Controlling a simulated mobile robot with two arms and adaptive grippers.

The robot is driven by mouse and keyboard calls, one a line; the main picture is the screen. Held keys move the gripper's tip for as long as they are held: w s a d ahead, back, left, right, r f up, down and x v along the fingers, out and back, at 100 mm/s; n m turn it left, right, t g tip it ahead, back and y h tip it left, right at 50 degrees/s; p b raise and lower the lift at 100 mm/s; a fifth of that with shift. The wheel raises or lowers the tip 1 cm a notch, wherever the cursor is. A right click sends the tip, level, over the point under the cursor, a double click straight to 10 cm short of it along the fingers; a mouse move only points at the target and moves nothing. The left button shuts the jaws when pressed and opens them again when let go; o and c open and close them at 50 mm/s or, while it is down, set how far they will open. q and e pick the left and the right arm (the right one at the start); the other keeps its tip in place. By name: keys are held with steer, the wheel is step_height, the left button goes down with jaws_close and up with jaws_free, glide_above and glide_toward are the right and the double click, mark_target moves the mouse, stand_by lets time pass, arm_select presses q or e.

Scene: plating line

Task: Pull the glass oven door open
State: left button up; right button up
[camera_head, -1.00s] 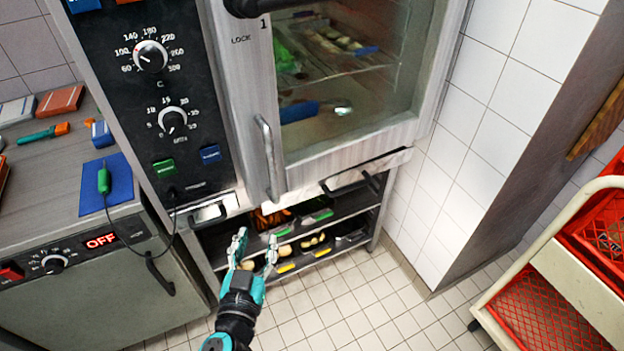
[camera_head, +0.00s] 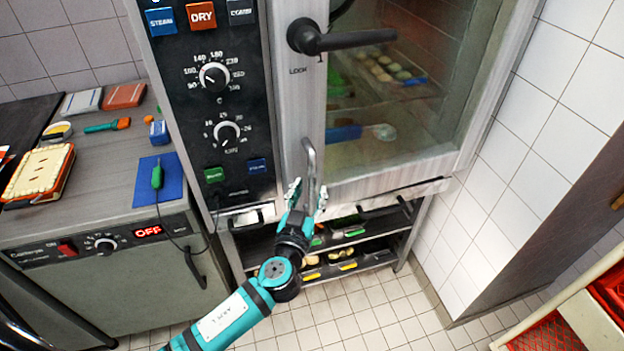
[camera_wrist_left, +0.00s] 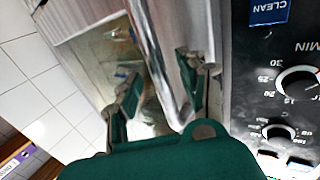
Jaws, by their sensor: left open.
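The glass oven door (camera_head: 395,110) fills the upper right of the head view and looks shut against its frame. A vertical metal bar handle (camera_head: 310,164) is on the door's left edge. My left gripper (camera_head: 307,193) is open at the lower part of this handle, with one finger on either side of it in the picture. In the left wrist view the shiny bar (camera_wrist_left: 160,60) runs between the two open fingers (camera_wrist_left: 158,100). I cannot tell whether either finger touches it. My right gripper is not in view.
A black latch lever (camera_head: 345,40) sits above the bar. The control panel (camera_head: 215,120) is to its left. A rack with trays (camera_head: 345,245) stands below the oven. A counter (camera_head: 95,175) is at left, and a cart with red crates (camera_head: 560,330) at lower right. Tiled floor is free between.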

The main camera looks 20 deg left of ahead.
arm_select(q)
steer(key=shift+w, duration=1.3)
jaws_close()
steer(key=shift+w, duration=0.1)
